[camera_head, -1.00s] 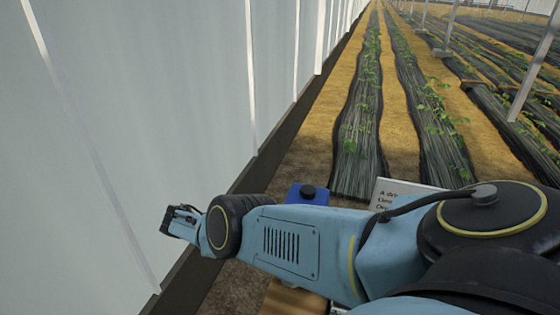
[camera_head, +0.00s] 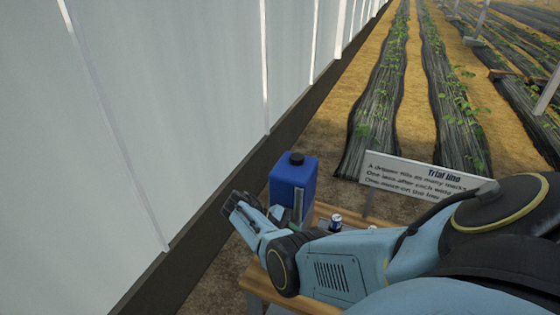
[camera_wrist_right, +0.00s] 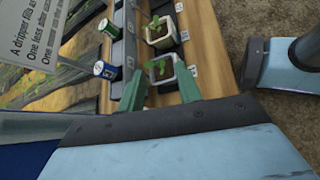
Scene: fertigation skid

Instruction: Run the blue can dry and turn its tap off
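The blue can (camera_head: 293,185) is a square blue container with a black cap, standing at the bench's far left. A grey upright strip shows on its front. A dark blue surface at the lower left of the right wrist view (camera_wrist_right: 25,157) may be the same can. I cannot make out its tap or its liquid level. My right arm crosses the head view in front of the can. My left gripper is not in view.
A wooden bench (camera_head: 254,283) carries small white pots with seedlings (camera_wrist_right: 160,35), a green-white cylinder (camera_wrist_right: 107,27) and a blue-white cylinder (camera_wrist_right: 104,70). A sign (camera_head: 412,172) stands behind. A pale wall (camera_head: 180,110) runs close on the left.

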